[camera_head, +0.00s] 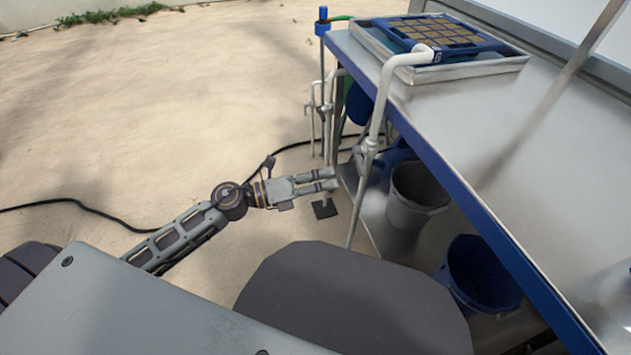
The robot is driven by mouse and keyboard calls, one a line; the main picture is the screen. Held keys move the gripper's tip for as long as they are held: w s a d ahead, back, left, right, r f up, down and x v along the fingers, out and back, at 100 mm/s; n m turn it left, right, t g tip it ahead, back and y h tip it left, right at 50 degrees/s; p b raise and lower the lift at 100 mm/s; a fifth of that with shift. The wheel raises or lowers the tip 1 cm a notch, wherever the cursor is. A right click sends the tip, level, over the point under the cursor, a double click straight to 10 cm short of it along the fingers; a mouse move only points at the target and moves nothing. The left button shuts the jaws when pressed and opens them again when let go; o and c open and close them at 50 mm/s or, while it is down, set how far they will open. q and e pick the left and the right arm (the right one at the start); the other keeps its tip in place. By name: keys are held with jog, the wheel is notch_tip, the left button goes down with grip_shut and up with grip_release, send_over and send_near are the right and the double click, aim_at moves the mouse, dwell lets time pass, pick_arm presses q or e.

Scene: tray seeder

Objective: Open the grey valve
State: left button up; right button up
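A light grey pipe (379,100) rises beside the table, bends over its edge and ends above the tray. A fitting (370,146) partway up this pipe looks like the grey valve, but its handle is too small to make out. My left gripper (334,179) reaches in from the left, its fingers pointing right toward the pipe. The two fingers are apart with a narrow gap, and nothing shows between them. The gripper is lower in the picture than the fitting and appears apart from the pipe. My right gripper is not in view.
A steel table with a blue edge (470,190) fills the right, bearing a blue seed tray (395,40) in a metal basin. A grey bucket (417,205) and a blue bucket (478,275) stand below. Thinner pipes (323,105) stand behind the gripper. A black hose crosses the sandy floor.

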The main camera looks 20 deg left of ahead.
pick_arm(q)
jog(key=shift+v, duration=0.95)
jog(key=shift+r, duration=0.1)
